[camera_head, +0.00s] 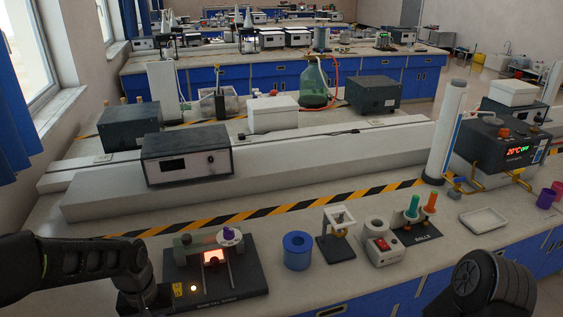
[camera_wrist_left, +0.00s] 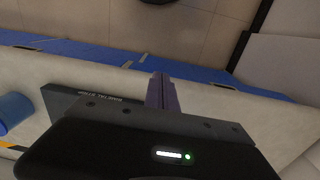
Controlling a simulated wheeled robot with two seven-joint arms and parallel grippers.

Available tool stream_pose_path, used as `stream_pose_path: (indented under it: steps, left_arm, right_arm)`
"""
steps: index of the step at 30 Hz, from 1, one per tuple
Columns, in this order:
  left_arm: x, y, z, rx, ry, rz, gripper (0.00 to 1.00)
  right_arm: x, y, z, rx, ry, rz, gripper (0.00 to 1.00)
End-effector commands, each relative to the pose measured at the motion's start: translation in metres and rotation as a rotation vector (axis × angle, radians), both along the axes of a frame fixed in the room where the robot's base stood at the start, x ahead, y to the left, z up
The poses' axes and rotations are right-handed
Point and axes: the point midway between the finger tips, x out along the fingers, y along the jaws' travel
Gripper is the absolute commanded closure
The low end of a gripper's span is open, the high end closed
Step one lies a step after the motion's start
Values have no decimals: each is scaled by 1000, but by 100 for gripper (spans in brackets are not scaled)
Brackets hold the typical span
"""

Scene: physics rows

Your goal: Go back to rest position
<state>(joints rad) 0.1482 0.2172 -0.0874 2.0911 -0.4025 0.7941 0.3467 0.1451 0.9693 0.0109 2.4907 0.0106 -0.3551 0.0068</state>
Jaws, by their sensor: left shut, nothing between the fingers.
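My left arm comes in from the left in the camera_head view and bends down at the bench's front edge, left of the black bimetal stand. In the left wrist view my left gripper (camera_wrist_left: 162,92) is shut, with its fingers together and nothing between them. It points over the bench's front edge, with blue cabinets and floor beyond. A dark rounded part of my right arm shows at the lower right of the camera_head view. My right gripper is out of view.
The black stand (camera_head: 247,282) with a glowing orange part is close beside my left arm. A blue ring (camera_head: 297,262), a small black stand (camera_head: 335,257), a red-topped device (camera_head: 382,257) and a white tray (camera_head: 484,220) stand along the front bench.

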Motion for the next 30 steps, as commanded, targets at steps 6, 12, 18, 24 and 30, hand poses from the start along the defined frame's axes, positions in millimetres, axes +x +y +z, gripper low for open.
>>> stream_pose_path:
  steps: [6, 12, 18, 24, 30]
  left_arm:
    - [-2, -34, -38, -60, -4, -47, 100]
    - [-14, -83, -89, -145, -16, -99, 100]
    - [-57, -155, -160, -258, -25, -140, 100]
    - [-130, -214, -218, -315, -42, -143, 100]
    - [-155, -225, -230, -309, -56, -140, 100]
  right_arm:
    - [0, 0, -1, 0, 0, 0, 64]
    - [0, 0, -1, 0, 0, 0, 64]
    - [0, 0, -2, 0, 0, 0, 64]
    - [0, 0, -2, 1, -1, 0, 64]
    - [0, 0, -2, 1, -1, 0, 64]
